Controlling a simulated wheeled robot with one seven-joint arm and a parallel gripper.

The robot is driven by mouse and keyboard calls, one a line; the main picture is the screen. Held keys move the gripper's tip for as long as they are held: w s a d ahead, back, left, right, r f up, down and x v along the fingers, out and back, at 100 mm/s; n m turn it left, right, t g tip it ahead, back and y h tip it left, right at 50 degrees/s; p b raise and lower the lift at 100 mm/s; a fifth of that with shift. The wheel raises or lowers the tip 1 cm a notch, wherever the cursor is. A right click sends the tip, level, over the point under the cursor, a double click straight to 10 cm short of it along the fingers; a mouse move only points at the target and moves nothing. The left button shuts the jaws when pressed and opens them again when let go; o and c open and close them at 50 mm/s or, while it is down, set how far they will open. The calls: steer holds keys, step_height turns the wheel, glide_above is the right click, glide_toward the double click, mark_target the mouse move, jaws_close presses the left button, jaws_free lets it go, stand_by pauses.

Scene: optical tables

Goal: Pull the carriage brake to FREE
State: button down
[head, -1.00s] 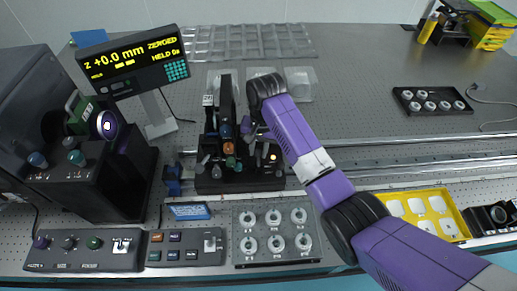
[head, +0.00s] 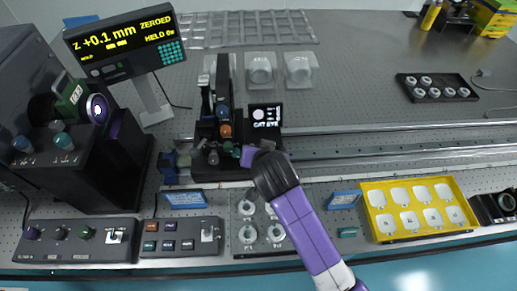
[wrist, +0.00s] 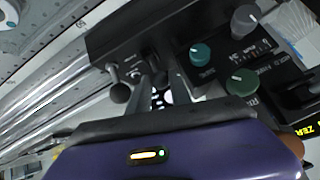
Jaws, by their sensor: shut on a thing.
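The black carriage (head: 224,130) stands on the rails at the middle left in the head view, with several knobs on it. My gripper (head: 248,156) is at its front right side. In the wrist view my gripper (wrist: 161,84) has its grey fingers close together against the carriage's dark face (wrist: 150,40). It is shut on a small part there, apparently the carriage brake's lever, mostly hidden by the fingers. A dark ball-ended lever (wrist: 120,93) stands just left of the fingers. I cannot read a FREE mark.
The display (head: 125,45) reads Z +0.1 mm, ZEROED. Green and grey knobs (wrist: 243,82) lie right of my fingers. A tray of round parts (head: 247,235) and a yellow tray (head: 380,220) lie in front of the rails.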

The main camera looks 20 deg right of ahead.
steer(key=t+b, duration=0.1)
steer(key=s+f+b, duration=0.1)
steer(key=b, duration=0.1)
steer(key=shift+a+f+t, duration=0.1)
steer(key=shift+a+t, duration=0.1)
steer(key=shift+t, duration=0.2)
steer(key=shift+s+t+h+b, duration=0.2)
steer(key=shift+t+h+b, duration=0.2)
steer(key=shift+b, duration=0.4)
steer(key=c, duration=1.5)
jaws_free()
steer(key=shift+o, duration=0.2)
steer(key=b+v, duration=0.1)
steer(key=v, duration=0.7)
